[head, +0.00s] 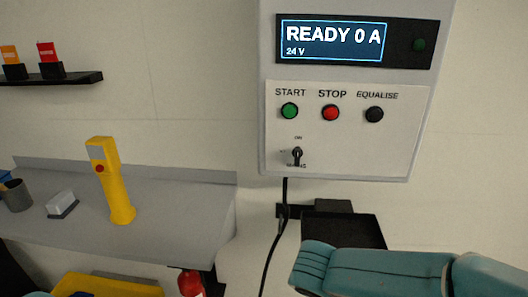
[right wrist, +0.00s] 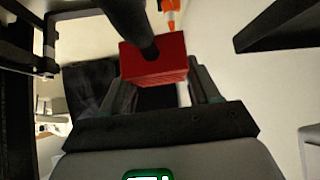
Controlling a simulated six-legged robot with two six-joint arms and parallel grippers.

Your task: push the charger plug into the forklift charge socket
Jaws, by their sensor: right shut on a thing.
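A red block-shaped charger plug (right wrist: 155,62) with a thick black cable (right wrist: 128,20) sits between the fingers of my right gripper (right wrist: 160,88) in the right wrist view. The gripper is shut on it. The plug's far end is hard to make out. The charge socket cannot be made out in either view. My left gripper is not in view.
A wall charger (head: 346,140) reads READY 0 A, 24 V, with a black cable (head: 275,240) hanging below. A black holder (head: 343,229) is beneath it. A grey bench (head: 170,190) at left bears a yellow upright device (head: 110,185). A red object (head: 190,284) stands below the bench.

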